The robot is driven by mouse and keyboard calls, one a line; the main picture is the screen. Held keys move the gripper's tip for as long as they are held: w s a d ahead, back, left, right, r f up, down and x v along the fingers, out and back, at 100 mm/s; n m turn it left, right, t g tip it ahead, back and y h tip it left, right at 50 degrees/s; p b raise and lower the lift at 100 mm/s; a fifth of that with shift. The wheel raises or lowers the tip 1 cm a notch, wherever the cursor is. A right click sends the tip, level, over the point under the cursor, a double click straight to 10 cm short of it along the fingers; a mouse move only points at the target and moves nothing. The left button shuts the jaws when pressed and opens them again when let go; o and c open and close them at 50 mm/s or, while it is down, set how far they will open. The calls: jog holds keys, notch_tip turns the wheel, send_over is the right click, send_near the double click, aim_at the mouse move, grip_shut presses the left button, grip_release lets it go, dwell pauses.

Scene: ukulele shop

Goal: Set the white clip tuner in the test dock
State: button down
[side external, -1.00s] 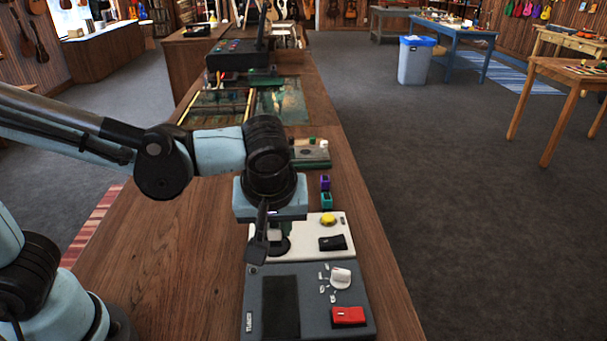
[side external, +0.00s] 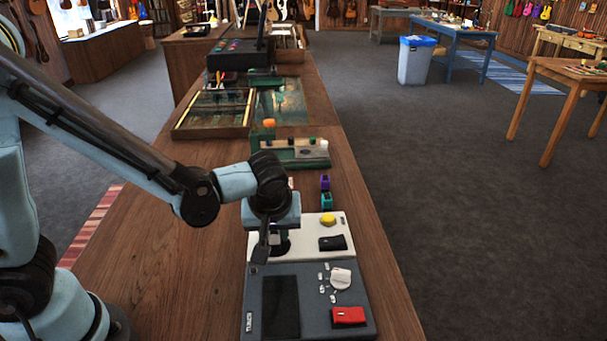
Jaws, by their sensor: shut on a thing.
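My gripper (side external: 272,245) points down over the left part of a white panel (side external: 312,247). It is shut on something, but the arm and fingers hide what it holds. The white clip tuner does not show clearly. A dark round part (side external: 284,246) of the white panel shows beside the fingers; I cannot tell whether it is the test dock. A purple clip-sized block (side external: 325,182) and a teal one (side external: 327,200) stand just behind the panel.
A grey unit with a red switch (side external: 348,316) and a white knob (side external: 341,278) lies nearest. A green stand (side external: 300,158) and a wooden tray (side external: 213,130) are farther back. The bench's left front is bare.

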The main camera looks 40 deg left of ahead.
jog(key=shift+f, duration=0.2)
jog(key=c, duration=0.9)
grip_release()
jog(key=shift+r, duration=0.1)
jog(key=v, duration=1.2)
jog(key=shift+s+a+f+m+t+h, duration=0.15)
jog(key=shift+s+a+m+t+h, duration=0.45)
jog(key=shift+a+m, duration=0.95)
jog(key=shift+s+a+f+m+t+h, duration=0.15)
jog(key=shift+s+a+m+t+h, duration=0.5)
jog(key=shift+a+m, duration=0.9)
jog(key=shift+s+a+f+m+t+h, duration=0.15)
jog(key=shift+s+a+m+t+h, duration=0.2)
jog(key=shift+a+m+t, duration=0.8)
jog(key=shift+a+m+g, duration=0.25)
jog(key=shift+a+g, duration=0.15)
jog(key=shift+a, duration=0.15)
